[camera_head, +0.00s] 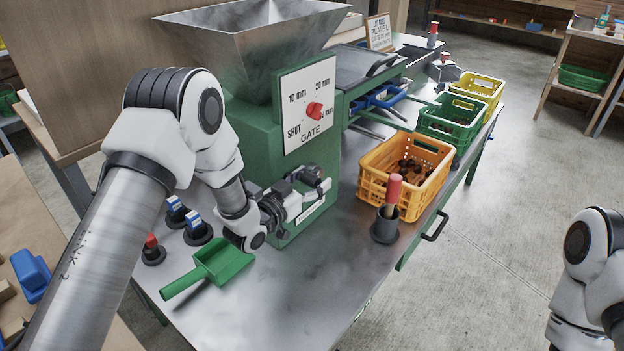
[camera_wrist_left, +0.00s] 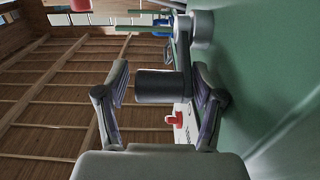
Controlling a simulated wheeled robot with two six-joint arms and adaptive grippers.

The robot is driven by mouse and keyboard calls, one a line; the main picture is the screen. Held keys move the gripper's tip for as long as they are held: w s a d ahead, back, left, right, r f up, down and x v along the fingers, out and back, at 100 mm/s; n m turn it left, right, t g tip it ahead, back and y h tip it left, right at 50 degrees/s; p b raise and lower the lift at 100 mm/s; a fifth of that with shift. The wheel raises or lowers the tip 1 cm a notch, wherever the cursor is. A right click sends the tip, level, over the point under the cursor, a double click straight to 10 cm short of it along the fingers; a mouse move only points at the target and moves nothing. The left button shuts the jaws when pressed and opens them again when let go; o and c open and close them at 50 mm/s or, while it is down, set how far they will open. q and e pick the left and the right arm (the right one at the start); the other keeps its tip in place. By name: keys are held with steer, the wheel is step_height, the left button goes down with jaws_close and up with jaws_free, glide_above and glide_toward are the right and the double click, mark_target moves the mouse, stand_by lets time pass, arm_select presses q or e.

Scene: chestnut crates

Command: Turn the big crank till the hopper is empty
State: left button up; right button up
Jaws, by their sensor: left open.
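The green machine (camera_head: 262,150) stands on the metal bench, with a grey hopper (camera_head: 255,40) on top. My left gripper (camera_head: 308,190) is at the machine's front, low under the gate panel. In the left wrist view, the open fingers (camera_wrist_left: 163,80) stand on either side of a dark cylindrical handle (camera_wrist_left: 163,88), apparently the crank's. A grey round hub (camera_wrist_left: 201,28) shows beyond. In the head view my gripper mostly hides the crank. My right arm shows at bottom right, its gripper out of view.
The gate panel (camera_head: 307,85) has a red knob (camera_head: 314,110). An orange crate (camera_head: 376,187) holds chestnuts; green (camera_head: 437,132) and yellow (camera_head: 476,88) crates stand behind.

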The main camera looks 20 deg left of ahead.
arm_select(q)
steer(key=shift+r, duration=0.15)
jaws_close()
steer(key=shift+r+p, duration=0.25)
steer(key=shift+p, duration=0.45)
steer(key=g+p, duration=0.2)
steer(key=p, duration=0.2)
steer(key=w+r+g+y+p, duration=0.1)
steer(key=g+p, duration=0.1)
steer(key=p, duration=0.2)
steer(key=w+d+g+y+p, duration=0.1)
steer(key=g+p, duration=0.1)
steer(key=p, duration=0.2)
steer(key=shift+w+d+r+g, duration=0.1)
steer(key=shift+w+r+g, duration=0.15)
steer(key=shift+r+g, duration=0.15)
steer(key=shift+f, duration=0.1)
